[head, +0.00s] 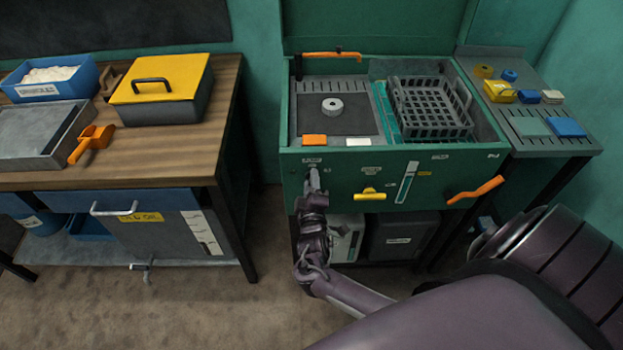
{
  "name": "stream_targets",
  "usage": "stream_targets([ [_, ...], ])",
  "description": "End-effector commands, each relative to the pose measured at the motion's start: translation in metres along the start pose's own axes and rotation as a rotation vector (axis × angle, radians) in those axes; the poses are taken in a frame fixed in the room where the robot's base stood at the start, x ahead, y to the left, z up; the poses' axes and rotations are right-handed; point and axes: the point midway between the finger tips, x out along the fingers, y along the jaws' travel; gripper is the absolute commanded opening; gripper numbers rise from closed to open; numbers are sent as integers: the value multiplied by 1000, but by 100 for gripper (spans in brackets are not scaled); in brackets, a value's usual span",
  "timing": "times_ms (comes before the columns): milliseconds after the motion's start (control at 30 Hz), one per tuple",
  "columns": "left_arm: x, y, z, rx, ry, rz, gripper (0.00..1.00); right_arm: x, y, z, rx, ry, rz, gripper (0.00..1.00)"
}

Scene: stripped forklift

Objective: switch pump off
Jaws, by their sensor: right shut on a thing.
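The green washing station (345,175) has a front panel with several controls and small labels. My right gripper (312,180) is at the left end of this panel, just under a white label, and is shut on a small control there, which looks like the pump switch. The gripper hides most of that control, so I cannot tell its position. A yellow handle (369,194) sits to the right on the panel, and an orange lever (476,190) is at the panel's right end. My left gripper is not in view.
A grey basket (432,108) and a grey ring (332,106) are in the station's top. A wooden bench (165,150) with a yellow-lidded box (160,78) and an orange scoop (90,142) stands left. A side shelf (540,145) holds small blocks at right. Floor between is clear.

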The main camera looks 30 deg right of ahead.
Motion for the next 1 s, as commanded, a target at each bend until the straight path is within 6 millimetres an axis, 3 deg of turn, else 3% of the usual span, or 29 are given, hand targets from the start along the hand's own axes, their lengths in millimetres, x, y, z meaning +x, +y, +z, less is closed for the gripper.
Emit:
stream_targets([
  [400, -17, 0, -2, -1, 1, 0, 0, 0, 0, -1, -276, 1, 0, 15],
  [1000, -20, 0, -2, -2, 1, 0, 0, 0, -2, -1, -360, 3, 0, 15],
])
